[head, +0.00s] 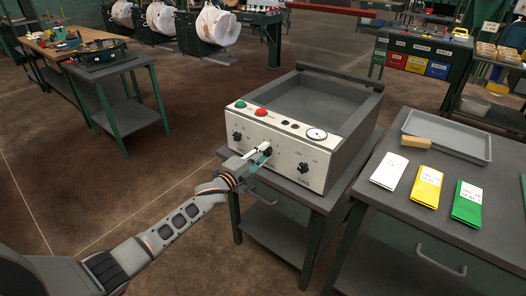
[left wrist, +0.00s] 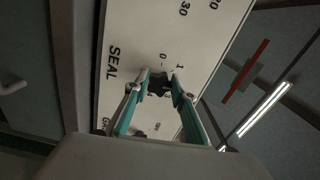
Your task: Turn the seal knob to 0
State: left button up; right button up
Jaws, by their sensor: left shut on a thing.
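The sealing machine (head: 318,118) stands on a bench, its white front panel (head: 285,150) facing me. The dark seal knob (head: 267,152) is the middle one on the panel, partly covered by my left gripper. In the left wrist view the knob (left wrist: 159,84) sits between my fingertips, near the printed marks 0 and 1 and the word SEAL. I cannot tell which mark its pointer is on. My left gripper (head: 259,158) is shut on the knob; its teal-padded fingers (left wrist: 161,82) lie on either side. My right gripper is in neither view.
A second knob (head: 237,136) is left of the seal knob and the GAS knob (head: 303,168) right of it. A green button (head: 240,104) and red button (head: 261,113) are above. A table with a grey tray (head: 446,140) and white, yellow and green packets stands right.

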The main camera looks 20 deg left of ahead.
pick_arm(q)
jog(key=n+p, duration=0.1)
jog(key=n, duration=0.2)
jog(key=n+p, duration=0.1)
jog(key=n, duration=0.3)
jog(key=shift+p, duration=0.4)
jog(key=n+p, duration=0.1)
jog(key=n, duration=0.2)
jog(key=shift+f, duration=0.1)
jog(key=n+p, duration=0.1)
jog(key=n, duration=0.4)
jog(key=shift+s+d, duration=0.1)
jog(key=shift+d, duration=0.05)
jog(key=n, duration=0.3)
jog(key=shift+f+p, duration=0.1)
jog(key=shift+p, duration=0.2)
jog(key=shift+n, duration=0.3)
jog(key=shift+d, duration=0.1)
